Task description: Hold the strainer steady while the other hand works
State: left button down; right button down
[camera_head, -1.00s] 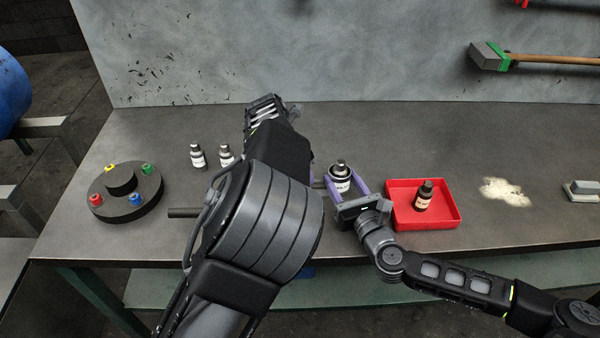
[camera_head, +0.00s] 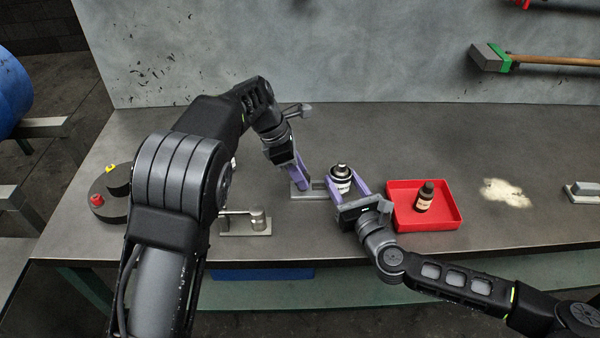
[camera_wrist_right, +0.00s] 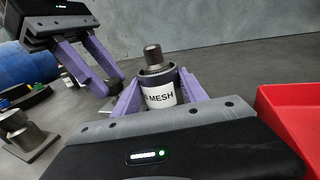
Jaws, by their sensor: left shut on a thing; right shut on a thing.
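The strainer (camera_head: 341,182) is a dark cylinder with a white label reading MESH, seen also in the right wrist view (camera_wrist_right: 160,90). A dark knobbed piece stands upright in its top. My right gripper (camera_head: 347,192) is shut on it, with one purple finger on each side. My left gripper (camera_head: 299,184) is just left of the strainer, pointing down, shut on a grey piece (camera_head: 312,191) low at the table. Its fingers hide most of that piece. It also shows at upper left in the right wrist view (camera_wrist_right: 107,78).
A red tray (camera_head: 455,222) with a dark bottle (camera_head: 425,196) stands right of the strainer. A grey metal fixture (camera_head: 245,229) sits near the front edge. A round black holder (camera_head: 104,198) is at the left, partly behind my arm. The table behind the strainer is clear.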

pick_arm(q)
jog(key=shift+m, duration=0.4)
jog(key=c, duration=0.9)
grip_release()
jog(key=v, duration=1.2)
jog(key=shift+w+a, duration=0.1)
jog(key=shift+w, duration=0.05)
pick_arm(e)
jog(key=c, duration=0.6)
grip_release()
jog(key=shift+o, duration=0.2)
